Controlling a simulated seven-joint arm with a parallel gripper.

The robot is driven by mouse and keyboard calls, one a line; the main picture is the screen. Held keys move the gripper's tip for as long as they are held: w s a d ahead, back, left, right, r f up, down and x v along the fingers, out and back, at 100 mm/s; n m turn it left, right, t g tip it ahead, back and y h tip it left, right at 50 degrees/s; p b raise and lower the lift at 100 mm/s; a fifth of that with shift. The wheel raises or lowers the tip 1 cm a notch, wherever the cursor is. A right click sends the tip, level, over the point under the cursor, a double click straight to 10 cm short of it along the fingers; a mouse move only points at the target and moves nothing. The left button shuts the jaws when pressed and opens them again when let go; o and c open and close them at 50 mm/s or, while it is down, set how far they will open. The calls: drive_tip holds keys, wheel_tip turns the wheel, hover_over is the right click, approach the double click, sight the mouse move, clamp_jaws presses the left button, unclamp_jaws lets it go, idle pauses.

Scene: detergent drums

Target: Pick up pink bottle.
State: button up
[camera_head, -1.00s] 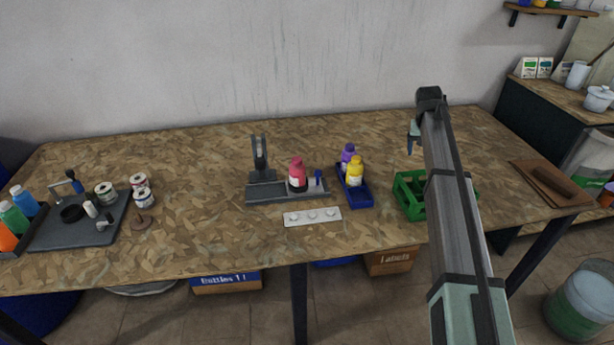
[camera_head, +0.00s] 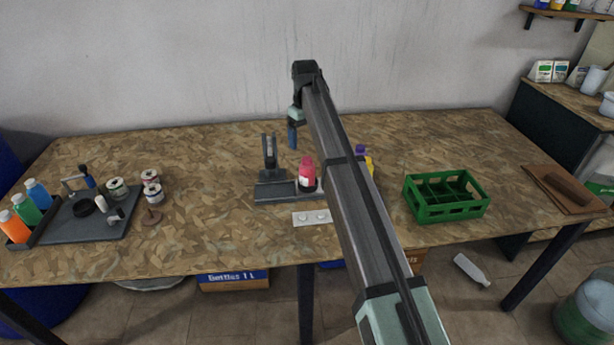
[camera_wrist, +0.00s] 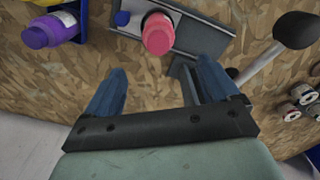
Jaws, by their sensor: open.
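The pink bottle (camera_head: 307,173) stands upright on a grey stand (camera_head: 270,192) in the middle of the workbench. In the wrist view the pink bottle (camera_wrist: 158,34) is seen from above, beyond the fingertips and between their lines. My gripper (camera_wrist: 155,80) is open and empty, its blue fingers spread apart. In the head view my gripper (camera_head: 292,136) hangs above the bench behind the stand, apart from the bottle. My arm hides part of the bottle's right side surroundings.
A purple bottle (camera_wrist: 42,33) stands close by, and a yellow bottle (camera_head: 370,166) is partly hidden by my arm. The stand's upright lever (camera_head: 269,150) rises left of the pink bottle. A green crate (camera_head: 446,197) sits at right. A dark tray (camera_head: 85,222) lies at left.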

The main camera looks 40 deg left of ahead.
sight(306, 158)
wheel_tip(306, 158, down, 8)
drive_tip(key=shift+d+f, duration=0.1)
drive_tip(key=shift+f, duration=0.05)
drive_tip(key=shift+d+f, duration=0.15)
drive_tip(key=shift+f, duration=1.15)
drive_tip(key=shift+d+f, duration=0.15)
drive_tip(key=shift+f, duration=1.1)
